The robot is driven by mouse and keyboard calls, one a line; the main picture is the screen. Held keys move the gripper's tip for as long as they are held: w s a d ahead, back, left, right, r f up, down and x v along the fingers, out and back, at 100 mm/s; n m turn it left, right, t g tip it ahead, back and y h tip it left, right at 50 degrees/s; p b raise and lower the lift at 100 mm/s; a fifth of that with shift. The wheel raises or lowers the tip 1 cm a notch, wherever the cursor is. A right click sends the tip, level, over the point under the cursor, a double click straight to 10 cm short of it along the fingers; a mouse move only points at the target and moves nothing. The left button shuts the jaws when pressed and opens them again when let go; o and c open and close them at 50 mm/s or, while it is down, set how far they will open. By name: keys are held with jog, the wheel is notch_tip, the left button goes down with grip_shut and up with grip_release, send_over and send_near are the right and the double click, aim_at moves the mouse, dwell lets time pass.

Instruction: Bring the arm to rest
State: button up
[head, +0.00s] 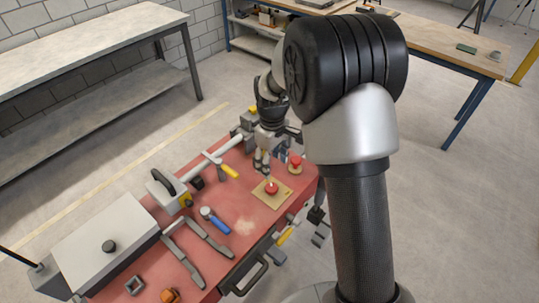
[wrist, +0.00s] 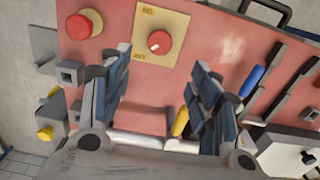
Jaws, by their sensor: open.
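My arm reaches over a red bench top (head: 240,195) in the head view. My gripper (head: 262,163) points down near the bench's far right part, just behind a yellow plate (head: 284,199) with a red knob (head: 271,188). In the wrist view my gripper (wrist: 163,72) has its two blue-grey fingers wide apart, with nothing held between them. The plate (wrist: 175,17) and its red knob (wrist: 159,42) lie beyond the fingertips there. A red button (head: 295,161) stands right of the gripper in the head view; it also shows in the wrist view (wrist: 80,26).
A yellow-handled hammer (head: 229,172), a blue-handled tool (head: 215,220) and dark metal bars (head: 185,262) lie on the bench. A grey workbench (head: 80,45) and a wooden one (head: 455,42) stand behind, with open floor between.

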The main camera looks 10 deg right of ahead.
jog(key=s+r+m+t, duration=0.2)
jog(key=s+r+m, duration=0.2)
jog(key=s+r, duration=1.1)
jog(key=s+r+m+t, duration=0.2)
jog(key=s+r+m, duration=0.1)
jog(key=s, duration=1)
jog(key=shift+s+d+r+t+b, duration=0.2)
jog(key=shift+r+t+b, duration=0.1)
jog(key=shift+r+b, duration=0.15)
